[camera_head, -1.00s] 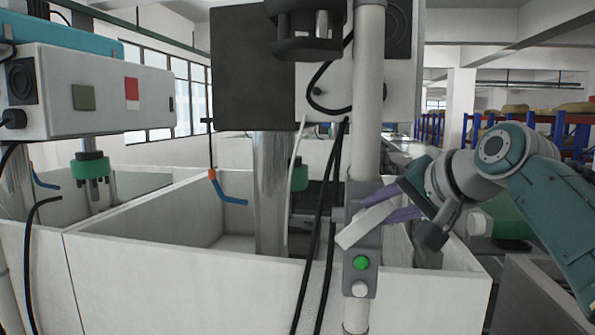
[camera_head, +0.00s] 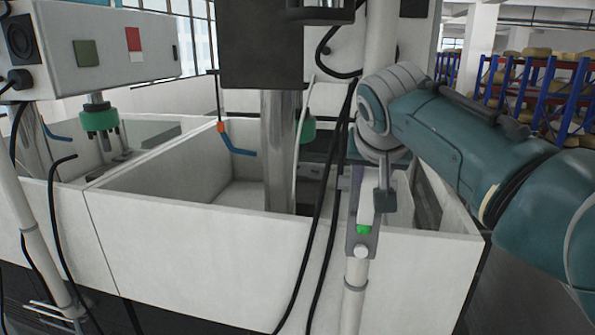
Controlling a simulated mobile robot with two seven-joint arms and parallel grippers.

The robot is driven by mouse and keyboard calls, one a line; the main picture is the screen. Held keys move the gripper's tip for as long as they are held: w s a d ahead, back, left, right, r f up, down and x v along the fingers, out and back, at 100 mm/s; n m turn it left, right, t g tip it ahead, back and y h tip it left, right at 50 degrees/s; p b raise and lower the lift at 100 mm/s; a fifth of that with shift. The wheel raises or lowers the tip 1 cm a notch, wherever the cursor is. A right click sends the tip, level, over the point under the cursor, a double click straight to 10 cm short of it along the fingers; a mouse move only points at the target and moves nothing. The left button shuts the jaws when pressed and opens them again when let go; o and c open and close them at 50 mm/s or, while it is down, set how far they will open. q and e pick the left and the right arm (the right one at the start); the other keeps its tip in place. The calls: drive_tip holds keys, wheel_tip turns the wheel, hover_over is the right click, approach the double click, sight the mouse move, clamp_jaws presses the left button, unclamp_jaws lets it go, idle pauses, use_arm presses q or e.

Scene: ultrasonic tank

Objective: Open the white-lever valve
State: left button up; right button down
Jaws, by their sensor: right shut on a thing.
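The white lever (camera_head: 367,208) hangs straight down along the front of the grey valve plate (camera_head: 351,240) on the white vertical pipe. A green button (camera_head: 363,230) sits just under the lever's lower end and is partly covered, with a white round knob (camera_head: 361,251) below it. My right gripper (camera_head: 366,192) comes in from the right, at the lever. It is shut on the white lever; its wrist and arm hide the lever's upper part and pivot. My left gripper is not in view.
A white-walled tank (camera_head: 225,241) spreads behind and left of the pipe. Black cables (camera_head: 318,220) hang just left of the valve. A control box (camera_head: 105,55) stands at upper left. Blue shelving (camera_head: 540,90) stands far back right.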

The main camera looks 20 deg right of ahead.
drive_tip(key=shift+h, duration=0.3)
drive_tip(key=c, duration=0.6)
unclamp_jaws()
drive_tip(key=shift+o, duration=0.2)
drive_tip(key=shift+a, duration=0.1)
drive_tip(key=shift+s+a+r, duration=0.2)
drive_tip(key=shift+r, duration=0.15)
drive_tip(key=b+v, duration=0.1)
drive_tip(key=v, duration=0.8)
drive_tip(key=shift+b, duration=0.35)
drive_tip(key=shift+d, duration=0.1)
